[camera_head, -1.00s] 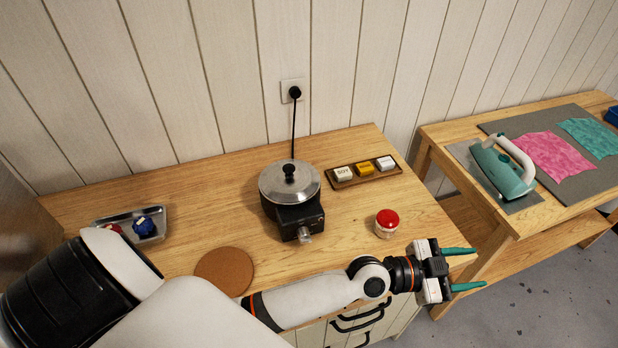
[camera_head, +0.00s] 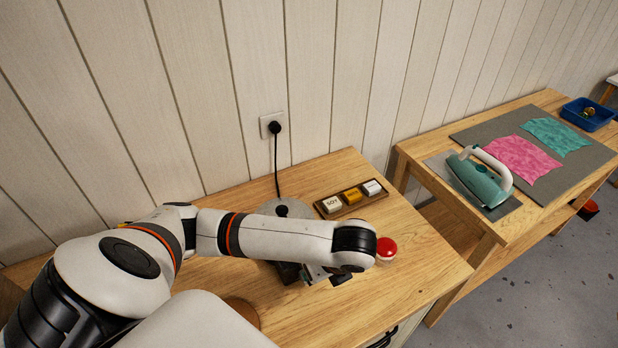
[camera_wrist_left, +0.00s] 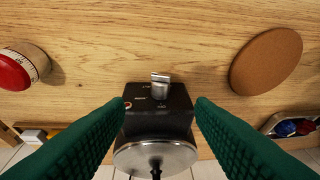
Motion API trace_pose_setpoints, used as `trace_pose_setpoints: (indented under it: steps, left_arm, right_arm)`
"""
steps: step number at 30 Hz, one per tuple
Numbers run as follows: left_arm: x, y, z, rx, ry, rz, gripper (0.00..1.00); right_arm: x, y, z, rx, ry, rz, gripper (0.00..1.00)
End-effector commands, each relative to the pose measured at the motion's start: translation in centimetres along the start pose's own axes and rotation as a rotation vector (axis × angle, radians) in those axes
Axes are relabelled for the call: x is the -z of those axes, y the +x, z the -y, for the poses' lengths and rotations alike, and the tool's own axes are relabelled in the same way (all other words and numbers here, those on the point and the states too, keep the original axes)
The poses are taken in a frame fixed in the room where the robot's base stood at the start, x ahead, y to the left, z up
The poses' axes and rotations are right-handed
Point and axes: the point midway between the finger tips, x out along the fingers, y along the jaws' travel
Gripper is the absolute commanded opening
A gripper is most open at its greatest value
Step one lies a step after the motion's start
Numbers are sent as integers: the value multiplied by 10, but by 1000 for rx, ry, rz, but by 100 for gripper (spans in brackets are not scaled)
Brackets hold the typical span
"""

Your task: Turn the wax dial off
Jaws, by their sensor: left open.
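The wax warmer is a black base with a metal lid, and its silvery dial (camera_wrist_left: 160,86) sticks out of the front face. In the left wrist view the base (camera_wrist_left: 158,121) lies between the two green fingers, with the lid (camera_wrist_left: 150,158) below it. My left gripper (camera_wrist_left: 160,106) is open, its fingertips apart on either side of the base near the dial, holding nothing. In the head view my left arm covers most of the warmer; part of the lid (camera_head: 287,208) shows behind the arm, and the fingers are hidden under the wrist. My right gripper is not in view.
A red-topped timer (camera_head: 386,248) stands right of the wrist. A wooden tray (camera_head: 360,206) of labelled blocks lies behind it. A cord runs to a wall socket (camera_head: 271,125). A cork mat (camera_wrist_left: 266,62) lies flat nearby. An iron (camera_head: 478,180) rests on the right-hand table.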

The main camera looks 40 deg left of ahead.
Motion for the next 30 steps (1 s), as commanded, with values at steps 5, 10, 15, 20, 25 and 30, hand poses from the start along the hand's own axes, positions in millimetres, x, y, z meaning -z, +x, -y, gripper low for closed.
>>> trace_pose_setpoints:
  steps: [5, 10, 15, 20, 25, 30]
  left_arm:
    - [-1, 38, 2, 8, -1, 0, 50]
    - [0, 68, 1, 6, -1, 2, 50]
    - [-1, 92, 0, 3, 0, 3, 50]
    - [-1, 102, 0, 1, 0, 3, 50]
    - [-1, 104, 0, 0, 0, 3, 50]
    - [-1, 103, 0, 0, 0, 4, 38]
  right_arm:
    - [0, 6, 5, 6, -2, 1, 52]
    - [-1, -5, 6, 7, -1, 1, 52]
    - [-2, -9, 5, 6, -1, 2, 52]
    - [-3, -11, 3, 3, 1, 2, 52]
    - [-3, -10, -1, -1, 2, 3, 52]
    - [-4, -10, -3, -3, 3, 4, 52]
